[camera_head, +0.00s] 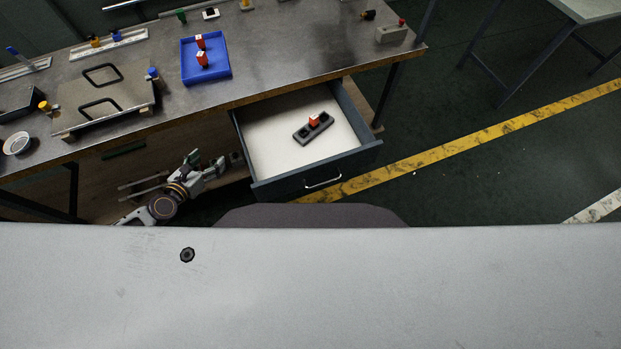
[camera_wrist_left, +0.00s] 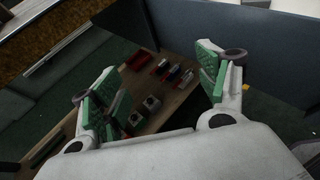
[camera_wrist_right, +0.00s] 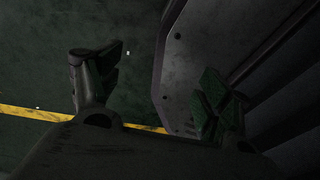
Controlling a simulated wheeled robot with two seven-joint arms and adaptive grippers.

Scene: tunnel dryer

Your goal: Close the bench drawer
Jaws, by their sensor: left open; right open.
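The bench drawer (camera_head: 262,145) is pulled out from under the bench, with a pale floor, dark blue-grey walls and a silver handle (camera_head: 323,182) on its front. A dark holder (camera_head: 301,136) with a red-topped item (camera_head: 314,121) lies inside. My left gripper (camera_head: 206,162) is below bench level, left of the drawer, apart from the handle. In the left wrist view its green-padded fingers (camera_wrist_left: 158,85) are open and empty, with a dark blue panel (camera_wrist_left: 265,48), seemingly the drawer's side, beyond. My right gripper (camera_wrist_right: 155,85) is open and empty; it is outside the head view.
The bench top (camera_head: 270,62) holds a blue tray (camera_head: 222,72), a plate with two black handles (camera_head: 125,92) and a small grey box (camera_head: 392,34). A lower wooden shelf (camera_wrist_left: 172,104) carries several small items. Floor right of the drawer is clear, crossed by a yellow line (camera_head: 470,143).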

